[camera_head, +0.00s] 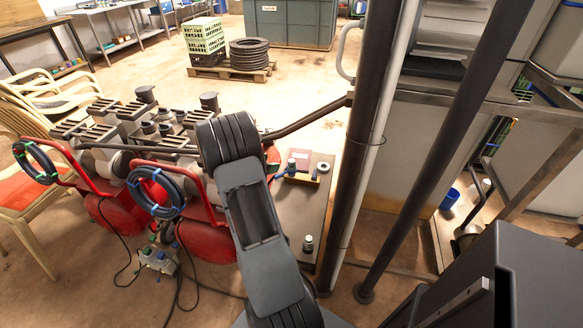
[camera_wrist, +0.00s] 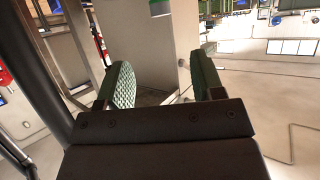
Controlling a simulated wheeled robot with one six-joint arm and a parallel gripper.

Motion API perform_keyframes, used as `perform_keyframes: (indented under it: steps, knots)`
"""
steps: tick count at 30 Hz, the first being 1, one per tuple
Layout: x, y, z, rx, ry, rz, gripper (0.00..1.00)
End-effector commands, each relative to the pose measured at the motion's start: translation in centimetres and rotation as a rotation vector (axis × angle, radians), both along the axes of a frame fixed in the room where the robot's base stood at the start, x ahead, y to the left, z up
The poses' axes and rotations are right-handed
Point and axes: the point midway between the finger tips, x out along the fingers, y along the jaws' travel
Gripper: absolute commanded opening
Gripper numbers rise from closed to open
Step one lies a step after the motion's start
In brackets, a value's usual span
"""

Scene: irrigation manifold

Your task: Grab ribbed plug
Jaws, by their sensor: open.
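My gripper (camera_wrist: 164,84) shows in the wrist view with its two green textured finger pads apart and nothing between them. I cannot make out for certain which thing is the ribbed plug. In the head view a small dark capped piece (camera_head: 308,243) stands near the front of the low brown table, and another small piece (camera_head: 292,165) stands farther back on it. In the head view my arm hides the gripper's fingers.
The low table (camera_head: 310,205) stands right of the red-framed machines (camera_head: 205,235) with coiled hoses. A dark upright post (camera_head: 357,150) rises close to the table's right side. A steel-framed bench (camera_head: 480,100) is farther right.

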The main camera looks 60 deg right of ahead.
Motion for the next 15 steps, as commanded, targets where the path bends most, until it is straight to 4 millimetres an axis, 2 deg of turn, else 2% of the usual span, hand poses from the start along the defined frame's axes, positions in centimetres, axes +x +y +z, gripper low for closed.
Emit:
perform_keyframes:
  steps: [3, 9, 15]
  knots:
    - [-0.7, -2.0, -1.0, -0.002, -0.002, -0.004, 0.61]
    - [-1.4, -4.6, -2.3, 0.0, -0.001, -0.003, 0.61]
    - [-1.7, -5.8, -2.9, 0.0, -0.002, 0.0, 0.61]
